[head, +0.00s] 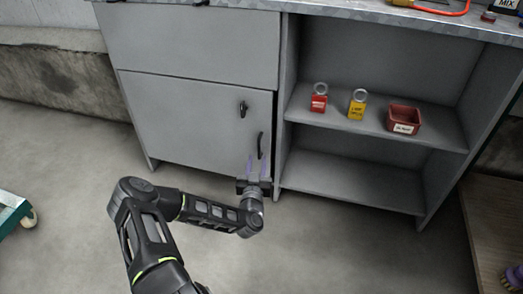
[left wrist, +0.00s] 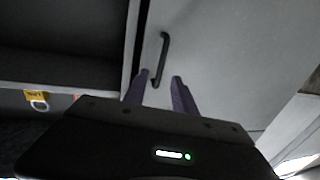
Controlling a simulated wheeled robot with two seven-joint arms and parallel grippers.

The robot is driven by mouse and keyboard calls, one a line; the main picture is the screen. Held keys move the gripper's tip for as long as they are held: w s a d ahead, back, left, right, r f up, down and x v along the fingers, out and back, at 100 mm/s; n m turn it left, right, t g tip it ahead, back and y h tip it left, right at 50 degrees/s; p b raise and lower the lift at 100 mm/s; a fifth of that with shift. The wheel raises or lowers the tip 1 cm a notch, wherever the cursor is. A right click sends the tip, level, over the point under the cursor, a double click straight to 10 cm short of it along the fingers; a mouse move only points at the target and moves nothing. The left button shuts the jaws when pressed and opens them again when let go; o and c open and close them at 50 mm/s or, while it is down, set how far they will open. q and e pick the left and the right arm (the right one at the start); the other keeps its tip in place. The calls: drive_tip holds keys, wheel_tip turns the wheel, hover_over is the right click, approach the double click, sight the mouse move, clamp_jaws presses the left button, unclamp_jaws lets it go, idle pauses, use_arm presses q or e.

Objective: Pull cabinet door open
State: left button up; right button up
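The grey cabinet door (head: 180,120) is in the lower left part of the cabinet in the head view and looks shut. Its black upright bar handle (head: 261,146) is near the door's right edge. The handle also shows in the left wrist view (left wrist: 164,58). My left gripper (head: 257,160) is just below the handle. Its two purple-grey fingers are apart and empty in the left wrist view (left wrist: 160,84). The handle's lower end shows between the fingertips, closer to the left one; whether it touches cannot be told. My right gripper is not in view.
A black latch-like fitting (head: 242,107) sits on the door. Right of the door, the open shelf (head: 440,130) holds a red padlock (head: 319,102), a yellow padlock (head: 357,108) and a red bin (head: 404,119). The concrete floor (head: 80,130) before the door is clear apart from my arm.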

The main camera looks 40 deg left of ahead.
sight(259, 150)
use_arm(q)
drive_tip(key=b+x, duration=0.2)
drive_tip(key=x, duration=0.4)
drive_tip(key=shift+w+a+f+b, duration=0.15)
drive_tip(key=shift+w+a+b, duration=0.1)
drive_tip(key=shift+w+b, duration=0.1)
drive_tip(key=shift+w+a, duration=0.1)
drive_tip(key=shift+w, duration=0.1)
clamp_jaws()
idle(0.9)
